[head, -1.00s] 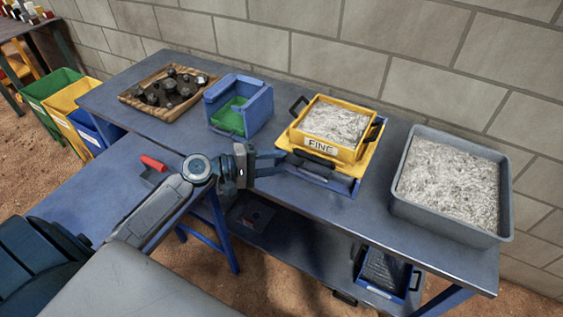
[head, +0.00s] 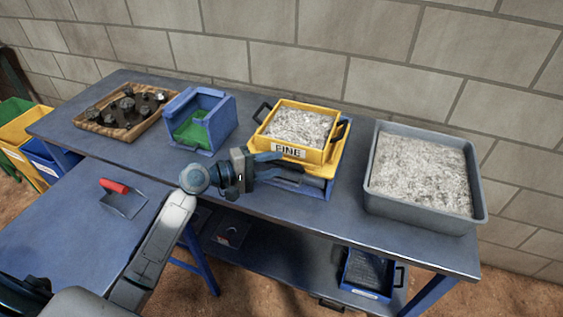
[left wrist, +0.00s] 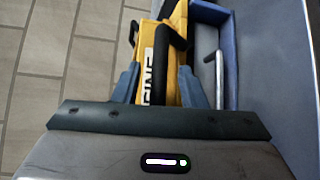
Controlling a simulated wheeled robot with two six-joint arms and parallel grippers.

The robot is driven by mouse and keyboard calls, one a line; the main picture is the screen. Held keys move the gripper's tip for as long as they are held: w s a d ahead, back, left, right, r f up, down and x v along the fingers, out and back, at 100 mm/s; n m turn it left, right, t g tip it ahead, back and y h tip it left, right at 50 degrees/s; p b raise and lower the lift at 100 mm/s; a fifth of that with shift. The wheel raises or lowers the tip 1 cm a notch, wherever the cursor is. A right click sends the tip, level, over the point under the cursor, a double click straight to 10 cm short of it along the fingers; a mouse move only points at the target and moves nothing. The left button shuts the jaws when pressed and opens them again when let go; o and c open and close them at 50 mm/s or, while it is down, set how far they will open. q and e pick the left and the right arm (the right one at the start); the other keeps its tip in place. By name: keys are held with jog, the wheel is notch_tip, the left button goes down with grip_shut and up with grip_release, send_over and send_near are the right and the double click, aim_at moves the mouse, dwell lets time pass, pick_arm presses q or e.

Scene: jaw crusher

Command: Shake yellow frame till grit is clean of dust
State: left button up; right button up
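The yellow frame (head: 328,156), labelled FINE, holds pale grey grit (head: 299,124) and sits in a blue tray (head: 318,190) on the blue bench. It has dark handles on its sides. In the left wrist view the two fingers of my left gripper (left wrist: 161,88) are apart. The yellow frame's labelled wall (left wrist: 172,88) and a black handle (left wrist: 162,45) show between them. I cannot tell whether the fingers touch it. My right gripper is not in view.
A grey tub (head: 425,215) of pale grit stands at the right. A red-handled scoop (head: 122,200) lies on the nearer table. A blue sieve (head: 368,275) is below.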

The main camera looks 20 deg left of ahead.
pick_arm(q)
jog(key=shift+x, duration=1.5)
grip_shut()
